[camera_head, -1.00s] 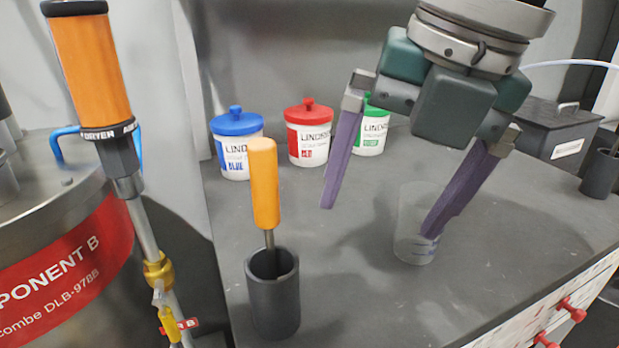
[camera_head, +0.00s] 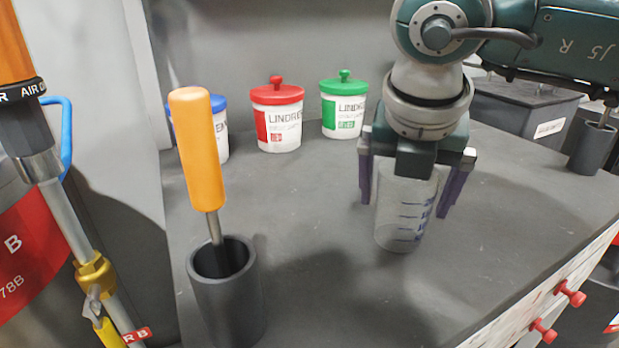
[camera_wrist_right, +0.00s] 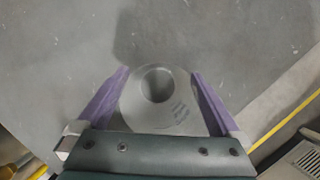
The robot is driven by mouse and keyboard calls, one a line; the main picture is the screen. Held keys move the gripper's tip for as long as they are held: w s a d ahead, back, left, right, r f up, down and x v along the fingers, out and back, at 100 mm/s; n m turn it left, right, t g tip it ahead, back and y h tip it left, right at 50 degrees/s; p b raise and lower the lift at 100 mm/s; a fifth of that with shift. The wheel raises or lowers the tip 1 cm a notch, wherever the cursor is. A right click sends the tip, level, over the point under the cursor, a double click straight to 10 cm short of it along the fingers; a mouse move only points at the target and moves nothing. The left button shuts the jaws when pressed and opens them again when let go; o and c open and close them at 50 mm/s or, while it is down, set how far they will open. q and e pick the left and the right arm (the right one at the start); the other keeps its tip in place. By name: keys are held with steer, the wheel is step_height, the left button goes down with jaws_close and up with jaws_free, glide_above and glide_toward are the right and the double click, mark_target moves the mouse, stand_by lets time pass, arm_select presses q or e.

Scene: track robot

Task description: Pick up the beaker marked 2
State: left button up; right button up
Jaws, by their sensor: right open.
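A clear beaker (camera_head: 397,232) with blue graduation marks stands upright on the grey worktop. I cannot read a number 2 on it. My right gripper (camera_head: 404,207) is above it, pointing down, with its purple fingers open on either side of the beaker's upper part. In the right wrist view, the beaker (camera_wrist_right: 136,104) lies between the two spread fingers (camera_wrist_right: 160,73), with small gaps beside it. The gripper body hides the beaker's rim in the head view. My left gripper is not in view.
Blue-lidded (camera_head: 221,135), red-lidded (camera_head: 279,125) and green-lidded (camera_head: 343,110) tubs stand at the back. An orange-handled tool (camera_head: 197,150) stands in a dark cup (camera_head: 228,300) at front left. A dark box (camera_head: 520,105) stands at back right. The worktop between cup and beaker is clear.

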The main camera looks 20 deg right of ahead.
steer(key=shift+f, duration=0.15)
steer(key=shift+c, duration=0.2)
steer(key=c, duration=1.1)
steer(key=shift+w, duration=0.1)
